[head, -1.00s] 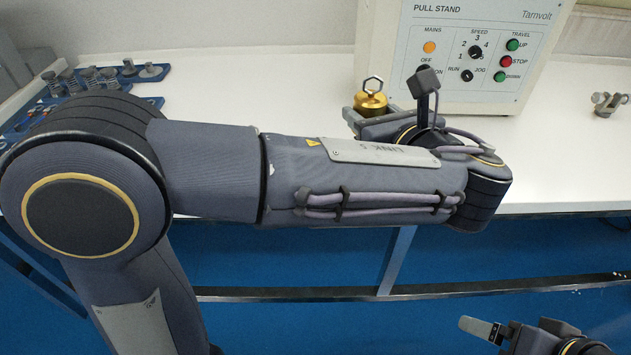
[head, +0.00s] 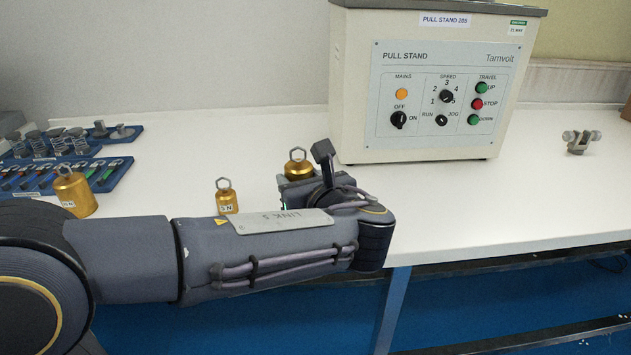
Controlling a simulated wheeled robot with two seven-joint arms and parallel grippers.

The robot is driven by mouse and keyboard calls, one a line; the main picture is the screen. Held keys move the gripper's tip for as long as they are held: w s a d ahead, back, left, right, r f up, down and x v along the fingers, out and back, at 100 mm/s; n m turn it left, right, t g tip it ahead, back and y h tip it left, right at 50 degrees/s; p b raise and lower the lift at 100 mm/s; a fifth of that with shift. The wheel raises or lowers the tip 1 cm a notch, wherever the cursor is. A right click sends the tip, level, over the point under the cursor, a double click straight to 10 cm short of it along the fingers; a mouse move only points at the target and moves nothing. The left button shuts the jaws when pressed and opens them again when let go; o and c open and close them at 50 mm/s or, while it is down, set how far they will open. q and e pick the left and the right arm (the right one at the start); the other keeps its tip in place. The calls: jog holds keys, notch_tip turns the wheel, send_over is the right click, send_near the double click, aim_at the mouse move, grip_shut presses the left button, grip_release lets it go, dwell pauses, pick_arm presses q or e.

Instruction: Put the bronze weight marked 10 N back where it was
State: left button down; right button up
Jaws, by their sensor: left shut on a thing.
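A bronze weight with a ring on top (head: 298,165) is in the jaws of my left gripper (head: 296,181), at the front left of the pull stand. Its marking is hidden, and I cannot tell whether its base touches the bench. A smaller bronze weight (head: 227,201) stands on the bench to the left, behind my left forearm, with a small label ending in N. A larger bronze weight (head: 75,195) stands farther left; its label is too blurred to read surely. My right gripper is not in view.
The pull stand (head: 440,139) stands at the back of the white bench (head: 520,205). Blue trays of springs and small parts (head: 118,180) lie at the far left. A grey metal fixture (head: 579,142) is at the right. Bare bench lies between the smaller weight and the trays.

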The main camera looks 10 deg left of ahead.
pick_arm(q)
jog(key=shift+w+a+f, duration=0.25)
jog(key=shift+a+f, duration=0.15)
jog(key=shift+f, duration=0.1)
jog(key=shift+w+a+f+b, duration=0.15)
jog(key=shift+f+b, duration=0.25)
jog(key=shift+f, duration=0.35)
jog(key=shift+w+a+f+b, duration=0.1)
jog(key=shift+a+f+b, duration=0.1)
jog(key=shift+f+b, duration=0.4)
jog(key=shift+w+a+f+b, duration=0.15)
jog(key=shift+f+b, duration=0.1)
jog(key=shift+f, duration=0.6)
jog(key=shift+f, duration=0.1)
jog(key=c, duration=0.7)
grip_release()
jog(key=shift+s+f, duration=0.1)
jog(key=shift+f, duration=0.05)
